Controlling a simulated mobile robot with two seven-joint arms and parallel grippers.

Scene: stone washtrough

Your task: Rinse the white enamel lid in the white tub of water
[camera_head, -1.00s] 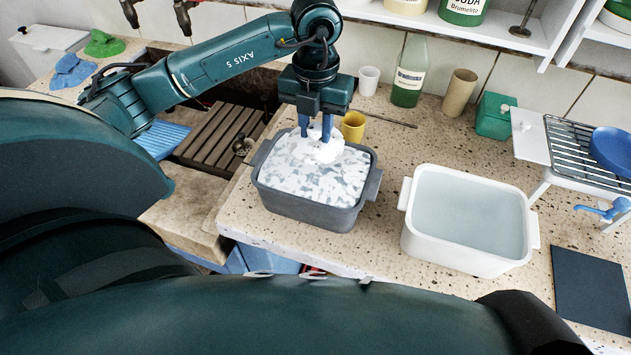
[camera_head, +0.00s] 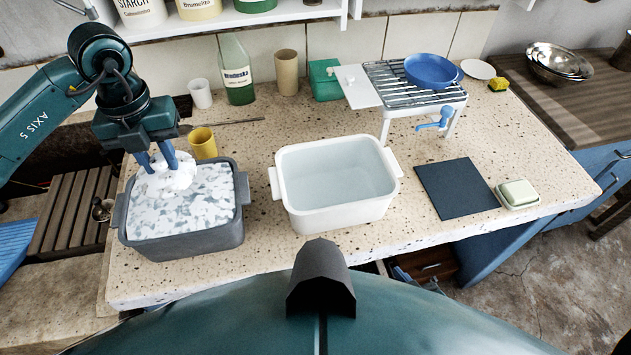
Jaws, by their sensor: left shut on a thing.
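My left gripper (camera_head: 158,157) points down over the grey tub (camera_head: 187,243) at the left. Its blue fingers are shut on a white, foam-covered thing, which I take to be the white enamel lid (camera_head: 172,181). The lid sits at the level of the suds, and its outline is partly lost in the foam. The white tub (camera_head: 333,217) of clear water stands to the right of the grey tub, with a gap between them. Nothing is in its water. My right gripper is not in view.
To the right are a rack (camera_head: 398,82) with a blue pan (camera_head: 432,70), a dark mat (camera_head: 455,188) and a soap dish (camera_head: 517,194).

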